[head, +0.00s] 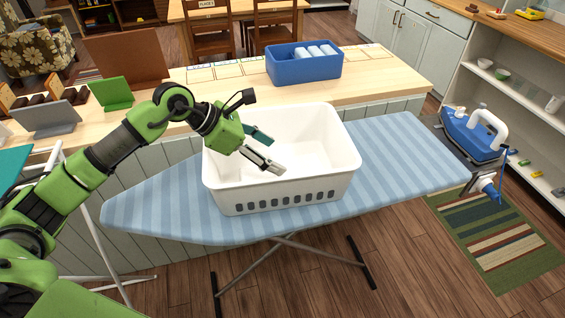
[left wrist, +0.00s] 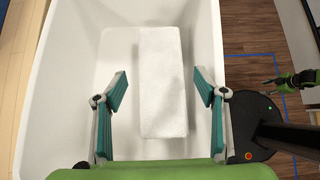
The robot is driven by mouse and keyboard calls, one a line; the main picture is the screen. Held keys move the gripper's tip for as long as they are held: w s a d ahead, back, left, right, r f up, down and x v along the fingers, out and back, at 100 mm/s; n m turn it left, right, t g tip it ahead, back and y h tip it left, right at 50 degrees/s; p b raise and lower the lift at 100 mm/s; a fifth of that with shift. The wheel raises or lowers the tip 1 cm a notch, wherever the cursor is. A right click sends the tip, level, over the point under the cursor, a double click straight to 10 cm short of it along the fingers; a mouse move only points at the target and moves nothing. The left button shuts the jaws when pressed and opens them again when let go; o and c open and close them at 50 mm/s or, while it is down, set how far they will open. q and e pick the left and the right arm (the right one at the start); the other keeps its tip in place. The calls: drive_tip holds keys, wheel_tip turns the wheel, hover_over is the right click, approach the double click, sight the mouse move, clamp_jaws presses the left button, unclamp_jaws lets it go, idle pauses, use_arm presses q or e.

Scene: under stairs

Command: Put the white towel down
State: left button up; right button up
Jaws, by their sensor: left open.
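The white towel (left wrist: 163,80) is a folded, oblong block lying inside the white laundry basket (head: 280,195). In the head view I cannot make it out against the basket's white inside. My left gripper (head: 268,152) reaches into the basket from the left. It is open, and in the left wrist view its two teal fingertips (left wrist: 160,92) are apart, one on each side of the towel, with gaps between. A green and black part at the right edge of the left wrist view looks like my right gripper (left wrist: 292,82); its fingers are too small to read.
The basket stands on a blue striped ironing board (head: 410,160). Behind is a wooden counter (head: 385,85) with a blue bin (head: 300,70) holding white rolls. A blue and white iron (head: 475,135) sits at the board's right end. A striped rug (head: 500,240) lies on the floor.

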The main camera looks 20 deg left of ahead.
use_arm(q)
drive_tip(key=b+v, duration=0.1)
drive_tip(key=v, duration=0.6)
drive_tip(key=shift+b, duration=0.3)
